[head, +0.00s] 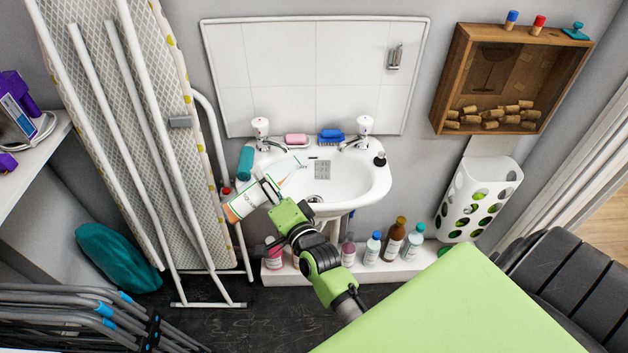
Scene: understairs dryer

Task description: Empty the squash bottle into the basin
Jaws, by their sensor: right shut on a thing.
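The squash bottle (243,205) is white, green and orange, and is held tilted at the left front side of the white basin (372,186). Its orange end points down-left in the picture and its other, paler end reaches over the basin's left part. My right gripper (268,188) is shut on the bottle around its middle and covers part of it. I cannot tell whether liquid is leaving the bottle. The drain (318,198) shows at the basin's front. My left gripper is not in view.
Two taps (261,128) (364,126), a pink soap (297,139), a blue brush (331,136) and a small dark bottle (380,159) stand on the basin's rim. Several bottles (394,240) stand on a ledge below. An ironing board (135,130) leans at left.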

